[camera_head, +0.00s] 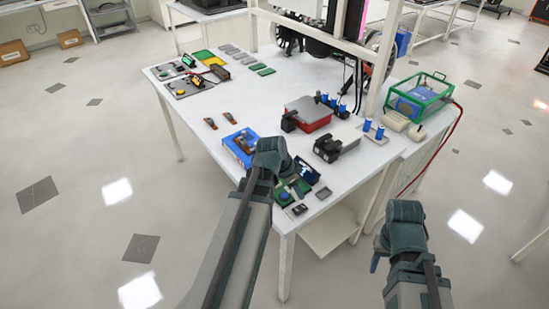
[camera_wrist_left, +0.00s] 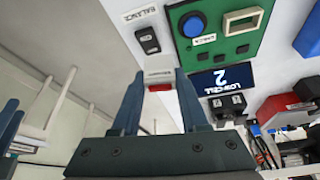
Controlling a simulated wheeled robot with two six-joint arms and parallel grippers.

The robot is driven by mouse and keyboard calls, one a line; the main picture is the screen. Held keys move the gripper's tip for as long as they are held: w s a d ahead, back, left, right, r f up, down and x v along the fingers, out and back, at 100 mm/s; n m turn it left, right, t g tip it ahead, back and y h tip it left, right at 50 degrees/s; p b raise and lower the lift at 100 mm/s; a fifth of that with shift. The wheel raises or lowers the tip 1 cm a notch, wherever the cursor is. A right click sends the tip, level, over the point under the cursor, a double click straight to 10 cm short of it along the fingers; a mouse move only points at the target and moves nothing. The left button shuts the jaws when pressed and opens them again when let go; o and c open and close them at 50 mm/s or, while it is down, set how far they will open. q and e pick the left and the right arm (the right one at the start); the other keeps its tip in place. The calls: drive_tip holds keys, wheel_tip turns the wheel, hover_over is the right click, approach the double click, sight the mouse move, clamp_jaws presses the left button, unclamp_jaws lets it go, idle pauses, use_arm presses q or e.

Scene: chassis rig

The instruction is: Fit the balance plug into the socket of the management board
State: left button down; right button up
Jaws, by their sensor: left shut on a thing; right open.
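The green management board (camera_wrist_left: 215,35) is at the top of the left wrist view, with a round blue button and a cream frame. It also shows in the head view (camera_head: 285,197). A black part (camera_wrist_left: 148,40) with two pale marks lies left of it, beside a label reading BALANCE. My left gripper (camera_wrist_left: 160,88) is shut on a small red-and-white piece (camera_wrist_left: 160,87), apparently the balance plug, below that black part. In the head view my left gripper (camera_head: 272,165) hides part of the board. My right gripper (camera_head: 378,258) is open, beyond the table's right front edge.
A dark blue display (camera_wrist_left: 220,78) reads LOW CELL 2. A blue tray (camera_head: 241,148) stands left of my left gripper. A red box with a grey top (camera_head: 307,113) and black parts (camera_head: 328,150) stand behind. A green-framed case (camera_head: 418,98) is at right. The table's left front is clear.

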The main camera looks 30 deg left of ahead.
use_arm(q)
drive_tip(key=w+a+r+n+p, duration=0.1)
drive_tip(key=w+a+r, duration=0.1)
drive_tip(key=a, duration=0.3)
drive_tip(key=w+a+r+n+p, duration=0.1)
drive_tip(key=w+a, duration=0.2)
drive_tip(key=a, duration=0.3)
drive_tip(key=shift+w+r+y+p, duration=0.15)
drive_tip(key=shift+r+y+p, duration=0.2)
drive_tip(key=shift+y, duration=0.05)
drive_tip(key=shift+f, duration=0.1)
wheel_tip(320, 180, down, 6)
drive_tip(key=b, duration=0.6)
drive_tip(key=shift+f+b, duration=1.1)
drive_tip(key=shift+b, duration=0.1)
idle(0.6)
drive_tip(key=shift+r, duration=0.2)
drive_tip(key=shift+r+p, duration=0.85)
drive_tip(key=shift+p, duration=0.2)
drive_tip(key=shift+f+b, duration=0.95)
drive_tip(key=shift+f, duration=0.05)
idle(0.6)
